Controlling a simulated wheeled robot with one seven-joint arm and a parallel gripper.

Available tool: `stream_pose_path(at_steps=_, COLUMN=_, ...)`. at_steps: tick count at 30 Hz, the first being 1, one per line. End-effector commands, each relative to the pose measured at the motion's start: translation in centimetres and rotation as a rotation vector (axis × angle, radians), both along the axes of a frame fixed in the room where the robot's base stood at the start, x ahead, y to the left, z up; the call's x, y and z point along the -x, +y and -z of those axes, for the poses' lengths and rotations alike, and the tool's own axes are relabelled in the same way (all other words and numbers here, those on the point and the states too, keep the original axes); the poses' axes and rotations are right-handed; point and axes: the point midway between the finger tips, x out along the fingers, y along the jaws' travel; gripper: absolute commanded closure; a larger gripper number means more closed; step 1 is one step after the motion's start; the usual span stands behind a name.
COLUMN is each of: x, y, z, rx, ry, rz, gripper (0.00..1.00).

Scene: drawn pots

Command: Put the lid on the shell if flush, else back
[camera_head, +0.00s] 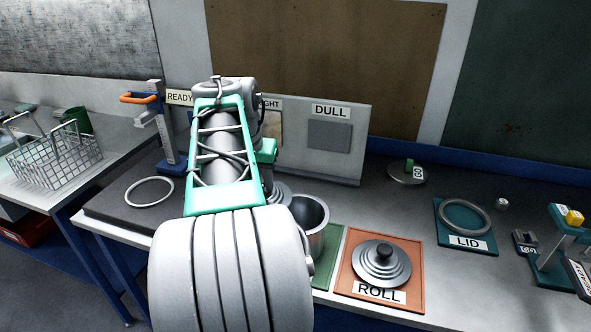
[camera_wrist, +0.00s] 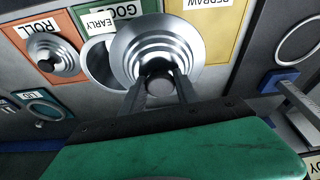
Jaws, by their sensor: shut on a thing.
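My gripper (camera_wrist: 160,88) is shut on the dark knob of a stepped, shiny metal lid (camera_wrist: 157,42). In the head view my arm hides the gripper and most of this lid; a bit of its rim (camera_head: 281,192) shows. The shell, an open grey metal pot (camera_head: 311,213), stands on a green mat (camera_head: 331,245). In the wrist view the shell (camera_wrist: 98,66) is just left of the held lid, partly covered by it. I cannot tell whether lid and shell touch. The green mat there reads GOOD, with an EARLY card (camera_wrist: 100,22) by it.
Another stepped lid-like piece (camera_head: 381,263) sits on the orange ROLL mat (camera_head: 412,300). A ring (camera_head: 465,217) lies on the teal LID mat (camera_head: 484,247). A DULL board (camera_head: 340,165) stands behind. A wire basket (camera_head: 60,157) is left.

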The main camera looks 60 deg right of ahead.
Motion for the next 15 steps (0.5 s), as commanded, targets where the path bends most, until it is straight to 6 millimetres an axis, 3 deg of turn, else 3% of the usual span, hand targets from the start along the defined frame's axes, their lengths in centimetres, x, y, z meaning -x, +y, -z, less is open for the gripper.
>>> stream_pose_path(at_steps=1, x=2.3, y=-1.6, z=-0.7, rx=0.0, ry=-0.004, rz=0.081, gripper=1.0)
stream_pose_path(at_steps=3, x=4.9, y=-3.1, z=-1.3, rx=-0.003, ry=-0.009, rz=0.175, gripper=1.0)
stream_pose_path(at_steps=6, x=7.5, y=-4.3, z=-1.8, rx=-0.004, ry=-0.014, rz=0.261, gripper=1.0)
stream_pose_path(at_steps=9, x=8.6, y=-4.8, z=-2.0, rx=-0.005, ry=-0.017, rz=0.299, gripper=1.0)
stream_pose_path(at_steps=15, x=8.7, y=-4.8, z=-2.0, rx=-0.006, ry=-0.016, rz=0.302, gripper=1.0)
